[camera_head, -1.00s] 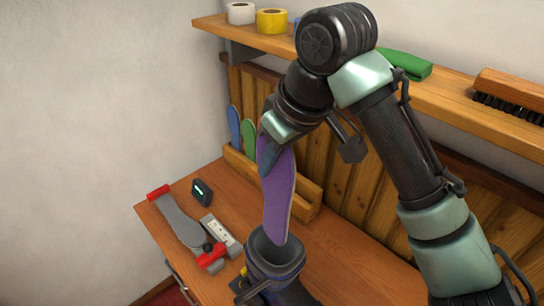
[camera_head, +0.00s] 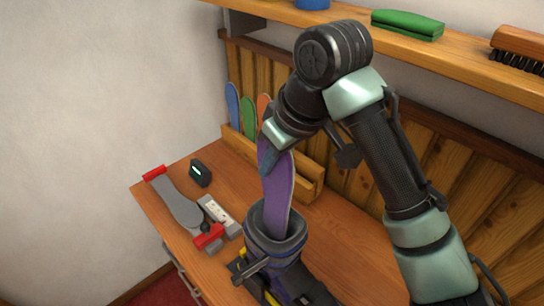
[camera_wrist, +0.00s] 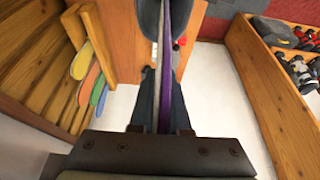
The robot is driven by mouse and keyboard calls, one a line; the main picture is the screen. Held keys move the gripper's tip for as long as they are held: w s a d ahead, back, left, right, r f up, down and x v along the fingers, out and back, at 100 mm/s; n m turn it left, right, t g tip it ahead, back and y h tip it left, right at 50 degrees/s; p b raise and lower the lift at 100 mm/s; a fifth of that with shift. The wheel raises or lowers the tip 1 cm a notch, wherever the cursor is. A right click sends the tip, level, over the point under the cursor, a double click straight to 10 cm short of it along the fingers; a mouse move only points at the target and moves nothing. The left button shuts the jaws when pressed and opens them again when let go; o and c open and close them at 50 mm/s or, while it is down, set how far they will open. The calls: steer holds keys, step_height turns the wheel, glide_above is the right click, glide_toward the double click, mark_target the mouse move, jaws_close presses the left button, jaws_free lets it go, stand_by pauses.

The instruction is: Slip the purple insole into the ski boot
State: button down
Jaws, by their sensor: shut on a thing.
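The purple insole (camera_head: 277,190) hangs upright, its top end held in my gripper (camera_head: 271,158). Its lower part is inside the cuff opening of the dark ski boot (camera_head: 275,254), where the front rim hides its tip. The boot stands on the bench, its lower part cut off by the picture's bottom edge. In the wrist view the insole shows edge-on as a thin purple and grey strip (camera_wrist: 166,62) between the two fingers of my gripper (camera_wrist: 160,105). Part of the dark boot cuff (camera_wrist: 150,18) shows at the top there.
A wooden rack (camera_head: 308,178) behind holds blue (camera_head: 233,105), green (camera_head: 249,118) and orange (camera_head: 264,105) insoles. A grey foot gauge with red ends (camera_head: 178,208) and a small black device (camera_head: 200,173) lie left. A shelf (camera_head: 450,62) runs above, with a brush (camera_head: 520,48) and a green item (camera_head: 407,25).

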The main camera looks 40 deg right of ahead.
mark_target(292, 165)
steer(key=shift+f+b, duration=2.25)
steer(key=shift+f, duration=1.55)
steer(key=c, duration=0.8)
jaws_free()
steer(key=v, duration=1.1)
steer(key=shift+s+r, duration=0.15)
steer(key=shift+r, duration=0.1)
steer(key=shift+s+r, duration=0.25)
steer(key=shift+r, duration=0.4)
steer(key=shift+w, duration=0.1)
